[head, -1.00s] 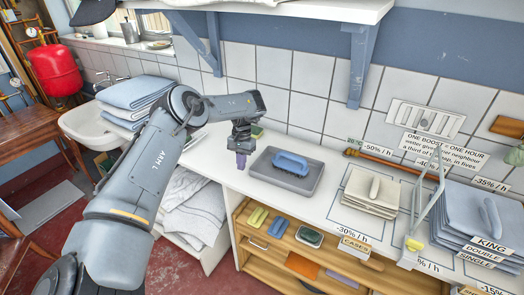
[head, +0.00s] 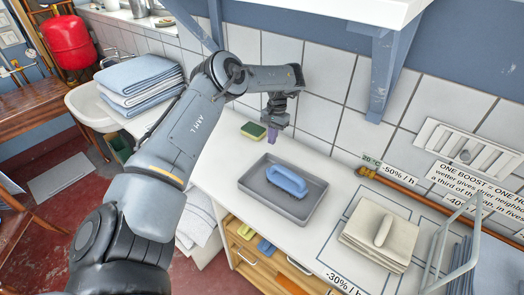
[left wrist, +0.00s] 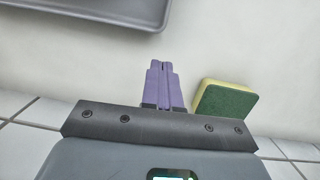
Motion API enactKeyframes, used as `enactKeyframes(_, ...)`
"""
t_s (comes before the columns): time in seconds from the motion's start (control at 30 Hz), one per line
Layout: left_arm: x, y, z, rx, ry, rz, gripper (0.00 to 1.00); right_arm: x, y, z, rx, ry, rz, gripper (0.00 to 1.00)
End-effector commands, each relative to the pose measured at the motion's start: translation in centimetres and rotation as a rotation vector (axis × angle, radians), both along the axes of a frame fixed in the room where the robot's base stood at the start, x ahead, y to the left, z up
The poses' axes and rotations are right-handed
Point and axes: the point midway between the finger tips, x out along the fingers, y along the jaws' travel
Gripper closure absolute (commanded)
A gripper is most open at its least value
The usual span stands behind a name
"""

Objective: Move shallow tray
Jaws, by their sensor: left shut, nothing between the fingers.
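The shallow tray (head: 302,207) is grey and rectangular and lies on the white counter in the head view. A blue brush (head: 287,180) with a looped handle sits in it. In the left wrist view the tray's edge (left wrist: 120,26) shows at the top left. My left gripper (head: 273,157) has purple fingers, which are shut and empty, just behind the tray by the wall. The fingers also show in the left wrist view (left wrist: 162,72), pointing toward the counter and apart from the tray. My right gripper is not in view.
A green and yellow sponge (head: 253,131) lies beside my left gripper, and it also shows in the left wrist view (left wrist: 224,101). Folded cream cloths (head: 378,239) lie to the right of the tray. Folded blue and white towels (head: 139,82) are stacked at the left.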

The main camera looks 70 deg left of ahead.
Motion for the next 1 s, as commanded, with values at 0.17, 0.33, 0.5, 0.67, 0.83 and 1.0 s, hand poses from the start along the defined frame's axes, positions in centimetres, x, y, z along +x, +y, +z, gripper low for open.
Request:
enactKeyframes(0.17, -0.7, -0.4, 0.2, -0.003, 0.000, 0.004, 1.00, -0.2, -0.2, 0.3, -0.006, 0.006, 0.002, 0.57)
enactKeyframes(0.33, -1.8, -1.5, 0.3, -0.007, -0.002, 0.003, 1.00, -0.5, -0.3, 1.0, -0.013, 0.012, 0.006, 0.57)
enactKeyframes(0.5, -3.7, -3.0, 0.5, -0.008, -0.003, 0.003, 1.00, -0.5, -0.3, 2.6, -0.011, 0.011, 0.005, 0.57)
enactKeyframes(0.67, -5.6, -4.7, 0.7, -0.007, -0.004, 0.001, 1.00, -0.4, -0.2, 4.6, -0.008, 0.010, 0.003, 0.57)
enactKeyframes(0.83, -7.5, -6.4, 0.8, -0.006, -0.002, 0.001, 1.00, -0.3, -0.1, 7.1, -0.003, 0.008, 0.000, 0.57)
enactKeyframes(1.0, -8.9, -7.7, 0.6, -0.005, -0.002, 0.000, 1.00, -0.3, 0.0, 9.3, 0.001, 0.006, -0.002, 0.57)
